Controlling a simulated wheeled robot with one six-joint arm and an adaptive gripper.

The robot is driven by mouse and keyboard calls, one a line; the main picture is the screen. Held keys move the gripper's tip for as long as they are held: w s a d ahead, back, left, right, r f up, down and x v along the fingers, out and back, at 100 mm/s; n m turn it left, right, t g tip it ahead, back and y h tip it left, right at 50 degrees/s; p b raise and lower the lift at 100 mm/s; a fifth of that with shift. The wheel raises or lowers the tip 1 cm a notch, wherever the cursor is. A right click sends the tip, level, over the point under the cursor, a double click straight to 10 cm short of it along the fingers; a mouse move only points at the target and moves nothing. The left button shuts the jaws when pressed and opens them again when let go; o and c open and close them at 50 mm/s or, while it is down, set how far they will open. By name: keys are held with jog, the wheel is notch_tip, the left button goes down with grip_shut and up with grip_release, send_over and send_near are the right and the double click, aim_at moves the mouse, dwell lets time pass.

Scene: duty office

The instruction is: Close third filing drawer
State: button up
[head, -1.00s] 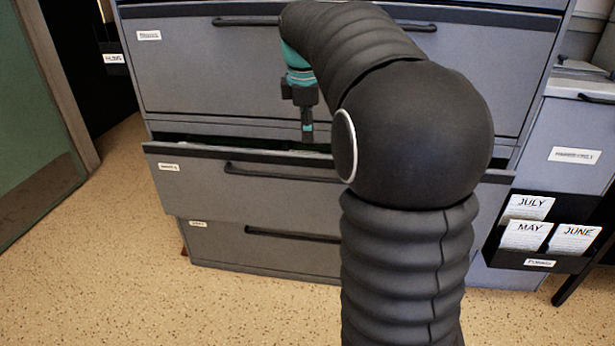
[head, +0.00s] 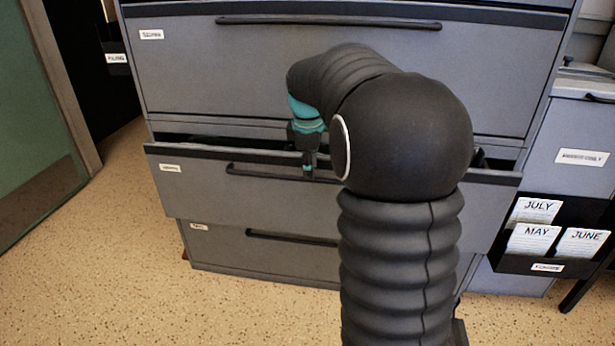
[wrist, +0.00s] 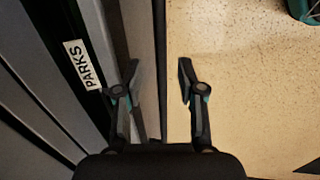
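The third filing drawer (head: 200,188) of the grey cabinet is pulled partly out, with a dark gap behind its top edge. Its dark bar handle (head: 255,172) runs across the front. My gripper (head: 309,170) hangs fingers down at the drawer front, by the handle. In the wrist view my gripper (wrist: 158,65) is open, its two fingers apart with nothing held. The drawer's front edge (wrist: 160,45) shows between the fingers, with floor under the right finger. Whether a finger touches the drawer cannot be told. My arm hides the drawer's middle right.
A fourth drawer (head: 218,245) below and the larger drawer (head: 250,70) above are shut. A black wall pocket with JULY, MAY and JUNE cards (head: 528,238) is at the right. Speckled floor (head: 110,250) is clear at the left.

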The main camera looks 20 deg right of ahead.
jog(key=shift+w+d+f, duration=0.1)
jog(key=shift+f, duration=0.55)
jog(key=shift+w+d+f, duration=0.1)
jog(key=shift+f, duration=0.5)
grip_shut()
